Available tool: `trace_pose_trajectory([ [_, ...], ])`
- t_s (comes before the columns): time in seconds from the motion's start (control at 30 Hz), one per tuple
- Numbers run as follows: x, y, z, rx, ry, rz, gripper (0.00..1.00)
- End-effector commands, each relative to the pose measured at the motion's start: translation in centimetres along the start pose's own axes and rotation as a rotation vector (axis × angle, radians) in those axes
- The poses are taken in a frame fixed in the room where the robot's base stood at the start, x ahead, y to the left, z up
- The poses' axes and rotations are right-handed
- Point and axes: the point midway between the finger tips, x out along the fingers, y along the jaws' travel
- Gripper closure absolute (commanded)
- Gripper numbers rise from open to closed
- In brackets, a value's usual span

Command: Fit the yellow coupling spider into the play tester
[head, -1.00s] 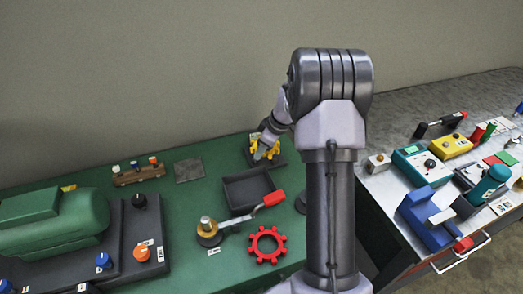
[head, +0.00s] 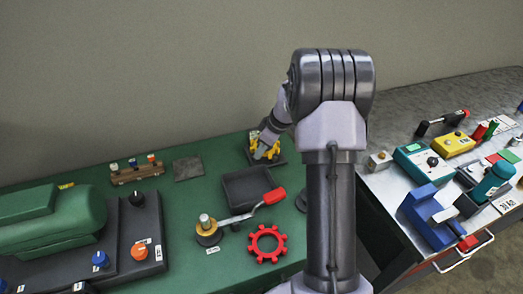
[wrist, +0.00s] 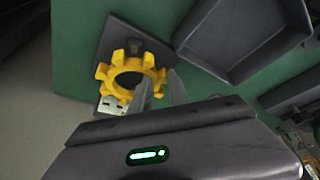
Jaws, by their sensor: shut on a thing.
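The yellow coupling spider (wrist: 104,72) is a lobed ring with a round hole, at the upper left of the wrist view. It is over a dark square plate (wrist: 152,42) on the green bench. I cannot tell whether it rests on the plate or is held above it. My gripper (wrist: 158,88) is shut on a lobe at the spider's near right edge. In the head view the spider (head: 273,147) is small and partly hidden behind my gripper (head: 262,152). A white label lies beside the plate. I cannot tell for sure which thing is the play tester.
An empty dark tray (head: 247,185) lies just in front of the plate. Nearer are a red-handled lever (head: 272,197) and a red toothed ring (head: 266,245). A green motor (head: 50,220) fills the left. A grey bench (head: 440,160) with several tools stands at the right.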

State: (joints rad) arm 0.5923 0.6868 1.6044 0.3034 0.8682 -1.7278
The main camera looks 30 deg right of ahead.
Motion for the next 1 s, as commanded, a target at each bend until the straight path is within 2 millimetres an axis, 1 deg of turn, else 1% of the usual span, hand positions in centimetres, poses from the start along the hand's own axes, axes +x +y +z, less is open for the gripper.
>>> trace_pose_trajectory([
  [0.23, 0.0, 0.0, 0.0, 0.000, 0.000, 0.000, 1.00],
  [1.0, 1.5, 0.0, 0.6, -0.001, 0.000, 0.000, 1.00],
])
